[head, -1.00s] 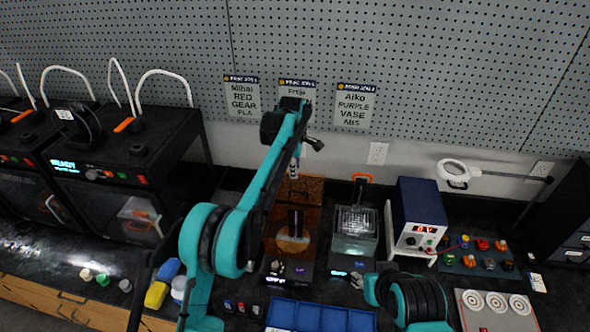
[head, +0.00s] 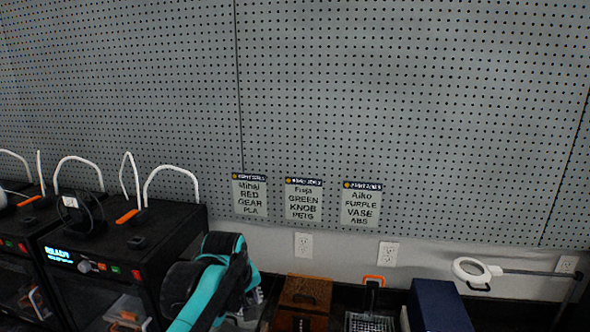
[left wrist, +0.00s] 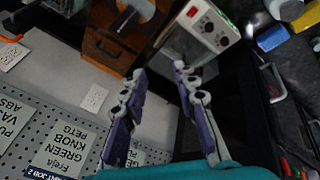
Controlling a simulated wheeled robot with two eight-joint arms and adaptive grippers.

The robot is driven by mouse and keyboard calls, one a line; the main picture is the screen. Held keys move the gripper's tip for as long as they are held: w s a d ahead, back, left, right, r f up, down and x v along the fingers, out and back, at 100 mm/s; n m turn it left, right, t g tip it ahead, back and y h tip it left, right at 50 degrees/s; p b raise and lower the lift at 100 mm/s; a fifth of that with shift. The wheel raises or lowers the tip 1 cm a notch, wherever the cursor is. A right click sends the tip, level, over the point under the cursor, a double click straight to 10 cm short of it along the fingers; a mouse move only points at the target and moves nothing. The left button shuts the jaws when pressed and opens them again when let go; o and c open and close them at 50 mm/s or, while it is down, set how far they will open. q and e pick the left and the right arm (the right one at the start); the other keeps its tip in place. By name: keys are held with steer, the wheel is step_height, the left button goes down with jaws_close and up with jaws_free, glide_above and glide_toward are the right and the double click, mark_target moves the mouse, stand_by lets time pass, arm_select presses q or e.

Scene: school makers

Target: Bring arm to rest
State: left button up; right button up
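My left arm (head: 215,285), teal and black, is low in the head view, in front of the pegboard wall and just right of a black printer. Its fingers cannot be made out clearly there. In the left wrist view my left gripper (left wrist: 160,73) shows two grey and purple fingers spread apart, with nothing held between them. My right arm and right gripper are not in view.
Black 3D printers (head: 130,245) stand at the left. A brown box (head: 303,293), a blue box (head: 437,305) and a magnifier lamp (head: 475,270) stand along the wall to the right. Job signs (head: 314,200) hang on the pegboard (head: 400,90).

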arm_select(q)
steer(key=s+a+f+m+t+b, duration=0.1)
steer(key=s+a+f+m+b, duration=0.1)
steer(key=s+f, duration=0.5)
steer(key=s+a+f+m+t+b, duration=0.1)
steer(key=s+a+f+m, duration=0.3)
steer(key=s, duration=1)
step_height(320, 180, down, 3)
steer(key=shift+a+f+m+y+b, duration=0.15)
steer(key=shift+a+m+y+b, duration=0.25)
steer(key=shift+m, duration=0.3)
steer(key=shift+d, duration=0.1)
